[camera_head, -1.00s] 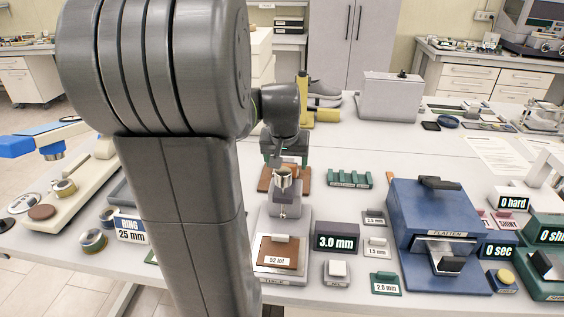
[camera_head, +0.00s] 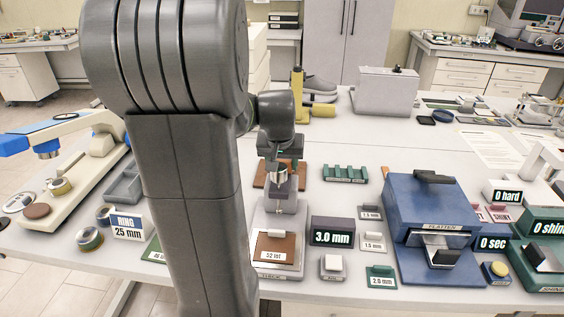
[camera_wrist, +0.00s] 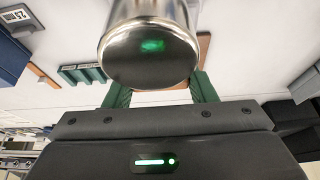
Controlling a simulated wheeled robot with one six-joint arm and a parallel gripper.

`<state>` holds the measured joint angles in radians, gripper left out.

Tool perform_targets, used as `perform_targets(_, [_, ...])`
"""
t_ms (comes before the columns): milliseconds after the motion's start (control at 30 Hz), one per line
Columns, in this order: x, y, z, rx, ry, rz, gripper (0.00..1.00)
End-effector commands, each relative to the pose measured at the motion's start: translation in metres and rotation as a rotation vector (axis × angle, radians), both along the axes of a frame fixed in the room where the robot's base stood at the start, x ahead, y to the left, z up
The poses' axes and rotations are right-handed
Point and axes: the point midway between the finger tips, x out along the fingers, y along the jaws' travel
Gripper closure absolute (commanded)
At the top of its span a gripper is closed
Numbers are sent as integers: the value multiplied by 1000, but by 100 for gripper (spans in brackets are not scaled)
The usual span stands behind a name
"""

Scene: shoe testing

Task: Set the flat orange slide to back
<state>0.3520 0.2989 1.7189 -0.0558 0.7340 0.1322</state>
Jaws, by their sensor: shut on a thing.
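My gripper (camera_head: 278,160) hangs over the thickness gauge (camera_head: 280,222) in the middle of the table. In the wrist view, its green fingers (camera_wrist: 160,92) are shut on a shiny metal cylinder (camera_wrist: 150,50) with a dark, rounded end. The cylinder also shows small in the head view (camera_head: 277,176), just over the gauge's upper part. I cannot tell whether it touches the gauge. I cannot make out a flat orange slide for certain. The blue press labelled FLATTEN (camera_head: 435,215) stands to the right, with a dark handle on top and another at its front.
A brown board (camera_head: 299,172) lies behind the gauge, with a green rack (camera_head: 345,174) to its right. The 3.0 mm display (camera_head: 332,238) and several small labelled plates lie between gauge and press. My arm hides much of the left side. The table behind the rack is fairly clear.

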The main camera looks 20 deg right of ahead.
Motion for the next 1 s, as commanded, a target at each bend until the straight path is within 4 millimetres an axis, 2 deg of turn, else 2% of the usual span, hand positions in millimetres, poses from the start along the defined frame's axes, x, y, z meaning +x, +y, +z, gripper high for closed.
perform_targets(167, [12,-6,0,-1,-2,0,91])
perform_targets(400, [14,-7,2,-3,-5,0,90])
perform_targets(433, [14,-7,2,-3,-6,1,43])
perform_targets(500, [14,-7,2,-3,-5,0,30])
perform_targets(533, [14,-7,2,-2,-5,0,27])
perform_targets(833, [12,-6,2,-1,-3,0,27])
perform_targets(1000, [7,-3,18,-2,-6,0,27])
